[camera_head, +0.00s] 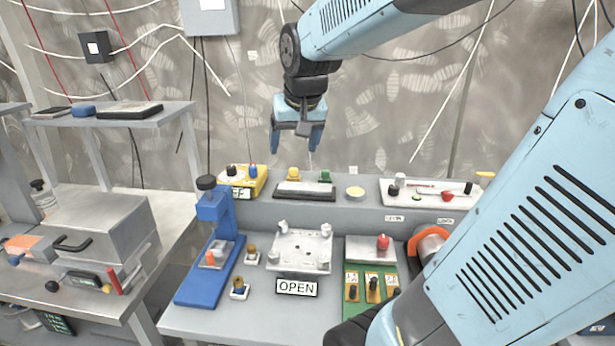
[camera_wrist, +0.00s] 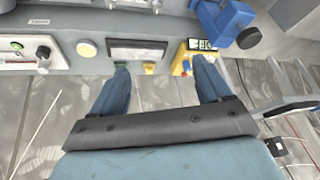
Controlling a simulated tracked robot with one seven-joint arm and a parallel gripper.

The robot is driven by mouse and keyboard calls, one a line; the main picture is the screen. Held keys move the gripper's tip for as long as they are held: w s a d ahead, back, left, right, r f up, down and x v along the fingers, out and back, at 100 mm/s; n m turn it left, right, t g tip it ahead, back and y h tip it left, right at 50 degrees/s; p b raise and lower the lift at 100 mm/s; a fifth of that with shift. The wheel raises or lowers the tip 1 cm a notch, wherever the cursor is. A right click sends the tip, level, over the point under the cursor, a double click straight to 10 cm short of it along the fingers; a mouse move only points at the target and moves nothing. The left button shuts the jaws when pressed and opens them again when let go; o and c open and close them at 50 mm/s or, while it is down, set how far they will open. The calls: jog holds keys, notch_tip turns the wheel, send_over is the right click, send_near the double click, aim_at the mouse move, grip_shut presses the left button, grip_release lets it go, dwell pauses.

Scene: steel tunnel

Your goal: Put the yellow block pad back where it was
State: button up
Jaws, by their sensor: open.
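My gripper (camera_head: 295,148) hangs open and empty above the back ledge, pointing down. It also shows open in the wrist view (camera_wrist: 160,72). A small yellow block (camera_head: 293,174) stands at the back of a dark flat tray (camera_head: 305,194), with a green block (camera_head: 325,176) to its right. The yellow block (camera_wrist: 149,67) appears between my fingertips in the wrist view, apart from them. A pale yellow round pad (camera_head: 355,193) lies on the ledge right of the tray. I cannot tell which of these is the yellow block pad.
A yellow box (camera_head: 243,180) with black and blue knobs stands left of the tray. A white tray (camera_head: 430,193) with small items lies right. In front are a blue press (camera_head: 210,250), a silver fixture (camera_head: 300,248), an OPEN sign (camera_head: 296,288) and a green panel (camera_head: 370,270).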

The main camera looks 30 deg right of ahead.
jog(key=s+a+f+n, duration=0.1)
jog(key=s+a+n, duration=0.1)
jog(key=s, duration=1.1)
jog(key=shift+s+a+n+t, duration=0.25)
jog(key=shift+a+n+t, duration=0.05)
jog(key=shift+a, duration=0.6)
jog(key=shift+f, duration=0.1)
jog(key=shift+c, duration=0.2)
